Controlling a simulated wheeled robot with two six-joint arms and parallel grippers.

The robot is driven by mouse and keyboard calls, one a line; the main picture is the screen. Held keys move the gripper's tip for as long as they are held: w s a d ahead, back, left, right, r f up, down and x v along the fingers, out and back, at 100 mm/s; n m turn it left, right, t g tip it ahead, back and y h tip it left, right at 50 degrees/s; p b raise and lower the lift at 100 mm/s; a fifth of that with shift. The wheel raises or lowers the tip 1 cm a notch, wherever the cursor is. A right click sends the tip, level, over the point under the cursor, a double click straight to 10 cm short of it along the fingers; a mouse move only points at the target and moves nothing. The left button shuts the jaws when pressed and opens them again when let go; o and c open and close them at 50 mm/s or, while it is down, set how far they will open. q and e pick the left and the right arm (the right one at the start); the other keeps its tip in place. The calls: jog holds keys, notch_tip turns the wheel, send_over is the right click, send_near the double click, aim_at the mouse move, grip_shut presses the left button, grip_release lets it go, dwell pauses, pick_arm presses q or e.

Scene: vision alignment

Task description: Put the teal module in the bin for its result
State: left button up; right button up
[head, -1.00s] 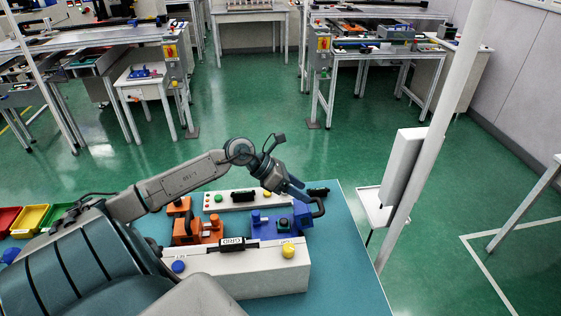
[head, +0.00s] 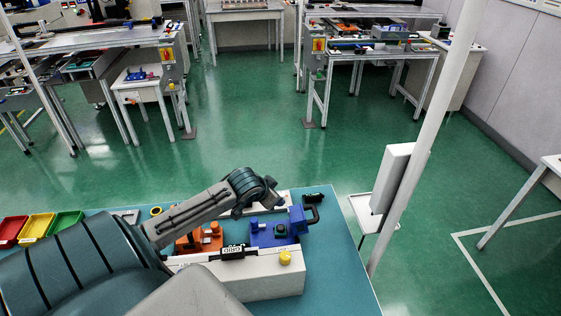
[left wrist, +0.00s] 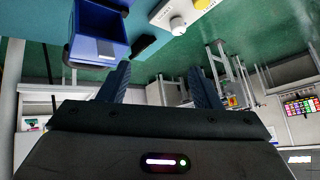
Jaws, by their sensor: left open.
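A small dark teal block (head: 281,230), perhaps the teal module, sits in the blue fixture (head: 262,236) on the bench; its details are too small to tell. The fixture has a raised blue part with a black handle at its right. My left arm reaches over the bench, its wrist above and left of the blue fixture. The fingers are not clear in the head view. In the left wrist view my left gripper (left wrist: 158,70) is open, with nothing between its fingers. A blue box-like part (left wrist: 98,40) shows beyond the left finger. My right gripper is not in view.
Red (head: 10,231), yellow (head: 37,227) and green (head: 66,223) bins stand at the left. An orange fixture (head: 200,238) is beside the blue one. A white box with a yellow button (head: 285,258) is in front. A white post (head: 425,130) rises at the right.

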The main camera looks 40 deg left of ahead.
pick_arm(q)
jog(key=s+d+f+n+g+h, duration=0.1)
jog(key=s+d+f+g+h, duration=0.15)
jog(key=s, duration=0.25)
jog(key=p, duration=0.2)
send_over(280, 228)
jog(key=s, duration=0.2)
jog(key=shift+g+y, duration=0.35)
jog(key=shift+g, duration=0.1)
jog(key=f, duration=0.5)
jog(key=shift+a+f, duration=0.15)
jog(key=shift+a, duration=0.05)
jog(key=shift+w+f+p, duration=0.15)
jog(key=shift+f+p, duration=0.15)
jog(key=shift+f, duration=0.15)
jog(key=p+x, duration=0.1)
jog(key=x, duration=0.2)
jog(key=shift+d+f, duration=0.1)
jog(key=shift+d, duration=0.05)
jog(key=shift+w+f+p, duration=0.25)
jog(key=shift+f+p, duration=0.05)
jog(key=shift+f, duration=0.25)
jog(key=c, duration=0.8)
jog(key=shift+o, duration=0.2)
